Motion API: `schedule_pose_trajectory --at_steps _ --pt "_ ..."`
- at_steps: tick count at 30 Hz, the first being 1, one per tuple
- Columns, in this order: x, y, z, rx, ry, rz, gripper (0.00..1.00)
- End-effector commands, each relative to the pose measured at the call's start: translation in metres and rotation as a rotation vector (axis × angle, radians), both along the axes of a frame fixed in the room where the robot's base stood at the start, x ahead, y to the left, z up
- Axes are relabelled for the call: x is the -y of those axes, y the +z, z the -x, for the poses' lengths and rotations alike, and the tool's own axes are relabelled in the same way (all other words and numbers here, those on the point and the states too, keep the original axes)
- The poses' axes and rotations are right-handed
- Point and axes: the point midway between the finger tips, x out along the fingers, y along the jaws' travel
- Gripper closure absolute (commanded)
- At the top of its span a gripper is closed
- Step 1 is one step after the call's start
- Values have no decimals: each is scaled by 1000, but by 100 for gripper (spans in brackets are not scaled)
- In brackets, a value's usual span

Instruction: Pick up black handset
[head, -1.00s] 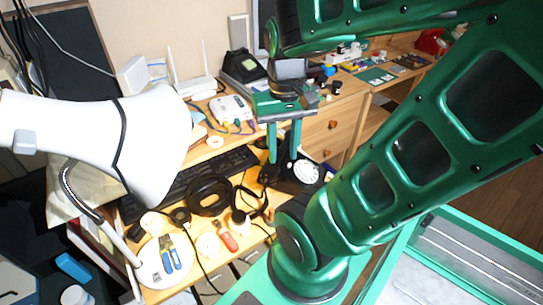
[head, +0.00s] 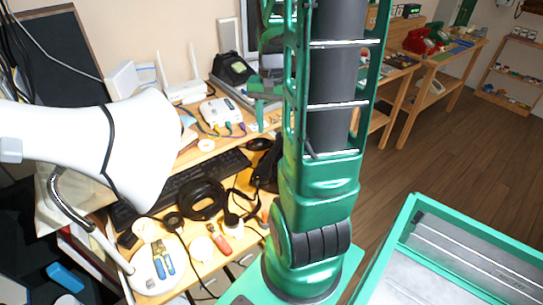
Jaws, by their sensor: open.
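A black telephone (head: 232,68) stands at the back of the desk, left of my arm; its upper part looks like a handset, too small to be sure. A second black shape (head: 267,168) shows at the desk's right side, largely hidden by my arm; the black phone with a white dial seen there earlier is covered. My gripper (head: 262,123) is open, above the desk and right of the white router box. It is partly hidden behind my arm, and no object shows between its fingers.
A white lamp (head: 130,150) fills the left foreground. A keyboard (head: 190,183), black headphones (head: 201,199) and tools crowd the desk (head: 196,156). A red phone (head: 418,41) stands on a farther table at right. Wooden floor (head: 430,145) is open at right.

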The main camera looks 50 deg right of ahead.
Motion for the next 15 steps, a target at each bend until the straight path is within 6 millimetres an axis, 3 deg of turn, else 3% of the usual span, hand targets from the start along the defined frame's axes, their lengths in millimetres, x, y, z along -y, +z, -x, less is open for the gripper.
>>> schedule_pose_trajectory --at_steps 6,15 --pt "30 -23 -16 7 -112 -12 53" --pt "33 -59 -18 9 -128 -17 53"
